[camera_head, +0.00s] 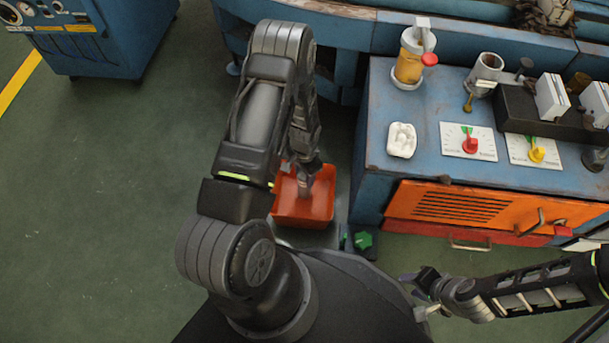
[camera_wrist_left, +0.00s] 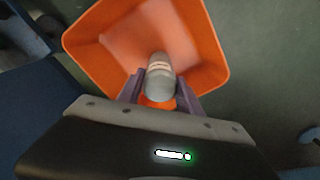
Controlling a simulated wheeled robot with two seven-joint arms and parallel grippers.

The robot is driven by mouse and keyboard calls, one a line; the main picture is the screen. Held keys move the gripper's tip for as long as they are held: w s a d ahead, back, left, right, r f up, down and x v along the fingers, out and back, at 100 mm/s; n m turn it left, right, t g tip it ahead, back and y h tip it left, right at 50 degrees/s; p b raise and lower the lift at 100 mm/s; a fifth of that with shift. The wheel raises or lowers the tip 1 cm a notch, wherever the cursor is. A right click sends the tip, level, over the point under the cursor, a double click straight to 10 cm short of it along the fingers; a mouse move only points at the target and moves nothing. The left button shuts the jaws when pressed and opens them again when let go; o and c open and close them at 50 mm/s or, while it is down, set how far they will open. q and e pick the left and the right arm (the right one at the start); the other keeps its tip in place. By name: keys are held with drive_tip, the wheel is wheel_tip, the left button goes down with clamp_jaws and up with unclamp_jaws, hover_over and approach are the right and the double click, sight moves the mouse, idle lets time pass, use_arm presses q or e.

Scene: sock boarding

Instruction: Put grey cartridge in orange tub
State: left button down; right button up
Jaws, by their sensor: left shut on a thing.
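The orange tub (camera_head: 289,207) stands low beside the blue cabinet, and its open top fills much of the left wrist view (camera_wrist_left: 205,38). My left gripper (camera_head: 306,188) reaches down over the tub. In the left wrist view its fingers (camera_wrist_left: 160,100) are shut on the grey cartridge (camera_wrist_left: 160,75), a rounded grey cylinder with pale bands at its far end. The cartridge is over the tub's opening; its exact height above the floor of the tub is hard to tell. My right gripper (camera_head: 420,294) is at the lower right, small and partly unclear, away from the tub.
The blue cabinet (camera_head: 385,108) right of the tub carries a yellow dispenser (camera_head: 410,60), a white tray piece (camera_head: 402,140), dial plates with red and yellow knobs (camera_head: 469,143), and a dark rack. Its orange drawer front (camera_head: 460,204) faces forward. Green floor (camera_head: 100,200) is open at left.

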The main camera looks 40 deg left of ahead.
use_arm(q)
drive_tip(key=c, duration=0.8)
unclamp_jaws()
drive_tip(key=shift+f, duration=0.1)
drive_tip(key=shift+r, duration=0.55)
wheel_tip(320, 180, up, 11)
drive_tip(key=p, duration=0.5)
drive_tip(key=shift+r, duration=0.15)
